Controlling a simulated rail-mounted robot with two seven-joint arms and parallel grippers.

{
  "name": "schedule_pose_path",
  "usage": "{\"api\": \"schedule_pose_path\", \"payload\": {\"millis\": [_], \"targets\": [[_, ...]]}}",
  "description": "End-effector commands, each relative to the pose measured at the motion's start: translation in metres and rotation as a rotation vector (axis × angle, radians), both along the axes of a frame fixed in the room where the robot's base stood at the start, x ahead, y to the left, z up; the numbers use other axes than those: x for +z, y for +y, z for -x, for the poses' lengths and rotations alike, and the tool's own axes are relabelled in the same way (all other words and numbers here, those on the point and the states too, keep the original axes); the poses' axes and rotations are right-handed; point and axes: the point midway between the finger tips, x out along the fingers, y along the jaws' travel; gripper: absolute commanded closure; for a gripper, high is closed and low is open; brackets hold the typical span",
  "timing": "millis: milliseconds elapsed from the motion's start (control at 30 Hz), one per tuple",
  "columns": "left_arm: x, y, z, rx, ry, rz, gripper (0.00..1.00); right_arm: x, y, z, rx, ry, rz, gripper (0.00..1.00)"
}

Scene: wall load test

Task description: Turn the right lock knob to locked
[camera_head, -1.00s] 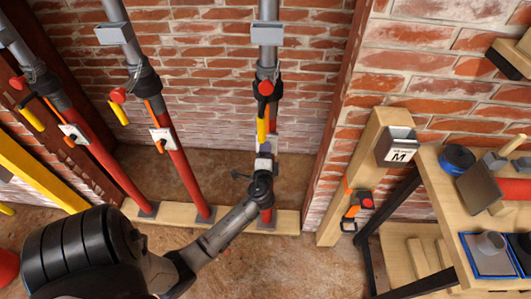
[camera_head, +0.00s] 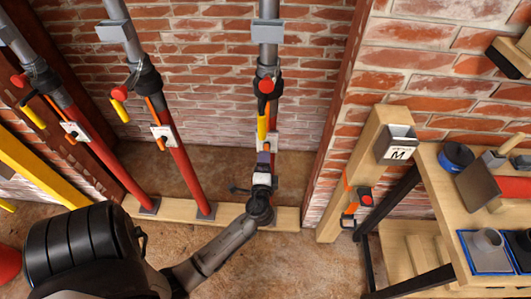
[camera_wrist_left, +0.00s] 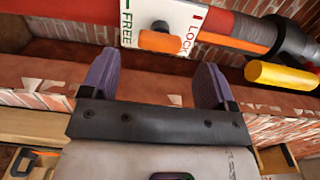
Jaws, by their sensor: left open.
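The right prop (camera_head: 267,55) stands upright, grey above and red below. Its white lock plate shows in the wrist view (camera_wrist_left: 187,18), marked FREE at left and LOCK at right. The orange lock knob (camera_wrist_left: 160,41) sits between these marks under a black pin; which mark it is set to I cannot tell. My left gripper (camera_head: 264,160) is just below the plate in the head view. In the wrist view its two purple fingers (camera_wrist_left: 157,65) are apart and empty, with the knob ahead of the gap and not touched. My right gripper is not in view.
Two more props with white plates (camera_head: 163,137) (camera_head: 75,133) lean to the left. A yellow handle (camera_head: 262,127) hangs on the right prop, close above my gripper. A wooden post (camera_head: 377,150) and a workbench (camera_head: 440,195) stand at right. A timber sill (camera_head: 285,219) runs below.

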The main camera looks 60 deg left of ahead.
Motion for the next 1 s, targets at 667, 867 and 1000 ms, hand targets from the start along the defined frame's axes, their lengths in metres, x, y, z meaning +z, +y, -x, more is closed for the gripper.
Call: {"api": "schedule_pose_path", "payload": {"millis": [667, 867, 1000], "targets": [[0.000, -0.064, 0.042, 0.000, -0.001, 0.000, 0.19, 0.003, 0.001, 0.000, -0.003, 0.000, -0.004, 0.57], [0.000, -0.064, 0.042, 0.000, -0.001, 0.000, 0.19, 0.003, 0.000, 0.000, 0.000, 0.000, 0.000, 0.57], [0.000, -0.064, 0.042, 0.000, -0.001, 0.000, 0.19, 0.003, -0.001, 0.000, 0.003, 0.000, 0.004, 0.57]]}}
